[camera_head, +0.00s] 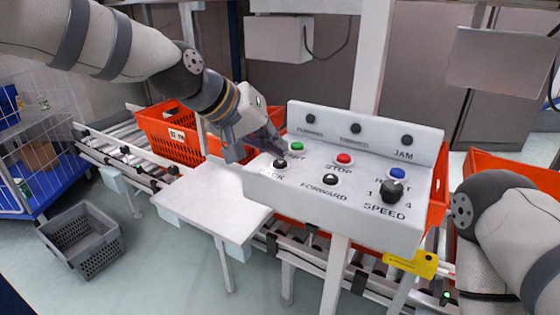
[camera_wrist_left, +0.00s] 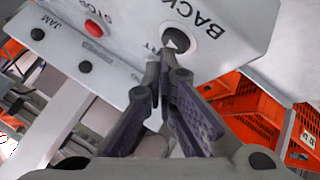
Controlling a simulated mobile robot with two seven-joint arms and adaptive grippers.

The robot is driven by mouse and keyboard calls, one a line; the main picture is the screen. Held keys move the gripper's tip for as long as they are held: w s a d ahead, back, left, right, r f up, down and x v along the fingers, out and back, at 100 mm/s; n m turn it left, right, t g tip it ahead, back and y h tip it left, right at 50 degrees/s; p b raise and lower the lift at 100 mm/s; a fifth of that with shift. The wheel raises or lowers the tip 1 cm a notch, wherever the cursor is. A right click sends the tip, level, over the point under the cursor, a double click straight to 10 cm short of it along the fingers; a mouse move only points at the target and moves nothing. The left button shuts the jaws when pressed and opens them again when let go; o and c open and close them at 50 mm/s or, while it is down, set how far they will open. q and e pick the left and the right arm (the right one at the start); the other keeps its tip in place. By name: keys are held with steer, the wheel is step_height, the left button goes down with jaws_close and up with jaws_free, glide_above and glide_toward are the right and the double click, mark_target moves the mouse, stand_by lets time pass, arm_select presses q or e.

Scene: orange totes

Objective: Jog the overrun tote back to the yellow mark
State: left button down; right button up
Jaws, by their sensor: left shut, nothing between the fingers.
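The control panel (camera_head: 262,188) has green, red and blue buttons, a black SPEED knob (camera_head: 392,188), a FORWARD button (camera_head: 330,179) and a black BACK button (camera_head: 280,164). My left gripper (camera_head: 281,151) is shut and empty, its tips just above the BACK button; I cannot tell whether they touch it. In the left wrist view its tips (camera_wrist_left: 165,62) are close below the BACK button (camera_wrist_left: 175,40). An orange tote (camera_head: 438,207) sits on the conveyor behind the panel, mostly hidden. A yellow mark (camera_head: 412,264) is on the conveyor's near rail, right of the panel post. My right gripper is out of view.
Another orange tote (camera_head: 172,150) stands on the conveyor at left, and one more (camera_head: 515,172) at right. A white shelf (camera_head: 215,200) juts out left of the panel. A grey crate (camera_head: 83,238) is on the floor, beside a blue-based wire cage (camera_head: 45,170).

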mark_target(276, 161)
arm_select(q)
steer(key=shift+f, duration=0.5)
stand_by(0.5)
steer(key=shift+r, duration=0.95)
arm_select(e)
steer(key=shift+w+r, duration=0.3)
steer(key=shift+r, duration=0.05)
arm_select(q)
step_height(276, 161, up, 3)
steer(key=shift+r+p, duration=0.1)
steer(key=shift+p, duration=0.25)
steer(key=shift+r, duration=0.9)
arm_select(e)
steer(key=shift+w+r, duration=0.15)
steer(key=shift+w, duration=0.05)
arm_select(q)
steer(key=shift+f, duration=0.1)
